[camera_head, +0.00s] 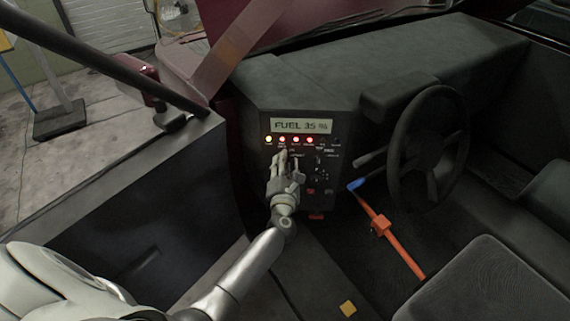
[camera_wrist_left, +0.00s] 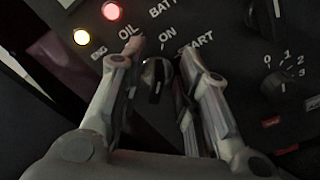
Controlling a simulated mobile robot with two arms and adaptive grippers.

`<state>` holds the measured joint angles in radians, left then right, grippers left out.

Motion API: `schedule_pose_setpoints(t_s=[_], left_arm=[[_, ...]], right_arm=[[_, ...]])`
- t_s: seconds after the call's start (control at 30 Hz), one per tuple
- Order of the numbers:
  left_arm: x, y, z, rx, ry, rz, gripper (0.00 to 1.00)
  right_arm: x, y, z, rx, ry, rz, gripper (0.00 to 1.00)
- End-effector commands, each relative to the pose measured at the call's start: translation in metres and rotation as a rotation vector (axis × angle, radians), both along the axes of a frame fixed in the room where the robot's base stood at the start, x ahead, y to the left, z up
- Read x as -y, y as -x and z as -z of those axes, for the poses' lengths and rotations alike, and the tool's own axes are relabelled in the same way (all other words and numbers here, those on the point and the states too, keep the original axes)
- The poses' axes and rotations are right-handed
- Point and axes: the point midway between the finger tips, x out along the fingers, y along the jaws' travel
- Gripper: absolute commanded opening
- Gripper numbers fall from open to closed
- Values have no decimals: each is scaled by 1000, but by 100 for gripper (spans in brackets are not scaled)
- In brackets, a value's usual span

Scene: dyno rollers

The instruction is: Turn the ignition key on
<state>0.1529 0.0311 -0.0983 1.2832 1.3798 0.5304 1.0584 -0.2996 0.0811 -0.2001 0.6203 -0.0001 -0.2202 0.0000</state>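The ignition key switch (camera_wrist_left: 157,80) is a dark knob on the dashboard panel, with ON and START lettered above and to its right. In the left wrist view it sits between the two fingers of my left gripper (camera_wrist_left: 160,62). The fingers are apart, one on each side of the knob, with visible gaps, so it does not look clamped. In the head view my left gripper (camera_head: 289,163) is in front of the panel (camera_head: 265,105) under the warning lights and hides the switch. My right gripper is not in view.
A lit display (camera_head: 302,126) reads FUEL 35 %, above several glowing lamps. A rotary knob (camera_wrist_left: 274,84) numbered 0 to 3 is right of the gripper. The steering wheel (camera_head: 462,150) and an orange lever with a blue end (camera_head: 400,250) are farther right.

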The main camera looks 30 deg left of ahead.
Motion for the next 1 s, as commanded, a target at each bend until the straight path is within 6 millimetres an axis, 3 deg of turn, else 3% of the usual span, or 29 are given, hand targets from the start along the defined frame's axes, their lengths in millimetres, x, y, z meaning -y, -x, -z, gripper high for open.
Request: schedule_pose_setpoints(t_s=[0.27,0.7,1.0], left_arm=[[4,8,0,1,3,1,30],[37,81,1,-2,2,-1,30],[49,108,0,-1,1,0,30]], right_arm=[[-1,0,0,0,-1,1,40],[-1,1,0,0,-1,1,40],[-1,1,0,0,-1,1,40]])
